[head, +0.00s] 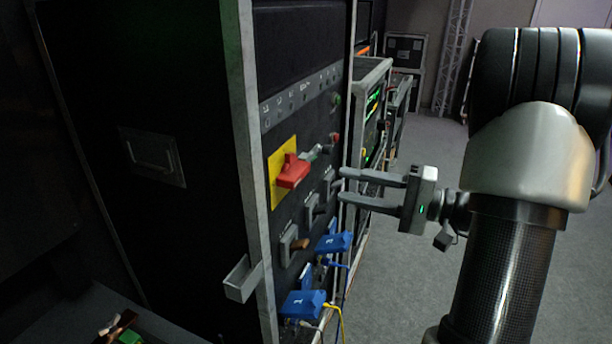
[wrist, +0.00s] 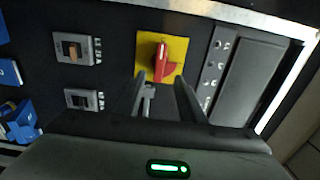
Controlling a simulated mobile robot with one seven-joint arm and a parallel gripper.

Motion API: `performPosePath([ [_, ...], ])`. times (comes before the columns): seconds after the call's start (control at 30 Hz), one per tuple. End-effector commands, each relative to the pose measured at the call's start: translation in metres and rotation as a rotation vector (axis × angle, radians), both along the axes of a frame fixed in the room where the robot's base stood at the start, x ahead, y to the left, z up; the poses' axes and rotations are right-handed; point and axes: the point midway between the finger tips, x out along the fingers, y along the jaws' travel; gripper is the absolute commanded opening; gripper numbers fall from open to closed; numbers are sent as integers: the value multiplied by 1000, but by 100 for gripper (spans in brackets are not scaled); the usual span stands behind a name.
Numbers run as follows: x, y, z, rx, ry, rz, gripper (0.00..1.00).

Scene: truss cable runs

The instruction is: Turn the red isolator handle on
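The red isolator handle (head: 293,172) sits on a yellow plate (head: 274,188) on the front panel of the black rack case. In the wrist view the red handle (wrist: 161,62) is ahead of my gripper, on its yellow plate (wrist: 178,46), near the upper middle. My gripper (head: 341,184) is open, with its two fingers apart and pointing at the panel. In the head view it is to the right of the handle. In the wrist view the fingers (wrist: 160,82) reach toward the handle's lower part. I cannot tell whether they touch it.
A grey fitting (wrist: 148,94) shows between my fingers. Grey breaker switches (head: 290,244) and blue connectors (head: 304,303) with cables are lower on the panel. A grey bracket (head: 241,279) juts from the case's front edge. Open floor (head: 400,290) lies to the right.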

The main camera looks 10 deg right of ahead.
Motion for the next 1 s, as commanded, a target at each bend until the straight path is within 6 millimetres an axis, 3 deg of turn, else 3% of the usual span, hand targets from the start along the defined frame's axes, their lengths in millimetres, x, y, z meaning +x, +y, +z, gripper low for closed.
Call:
performPosePath([
  [0.2, 28, 42, 1, 1, 2, 6, 36],
  [0.43, 51, 72, 0, 0, 1, 4, 36],
  [0.63, 60, 84, 0, -1, 2, 2, 36],
  [0.9, 61, 85, 0, -1, 2, 1, 36],
  [1.0, 61, 84, 0, -1, 2, 1, 22],
])
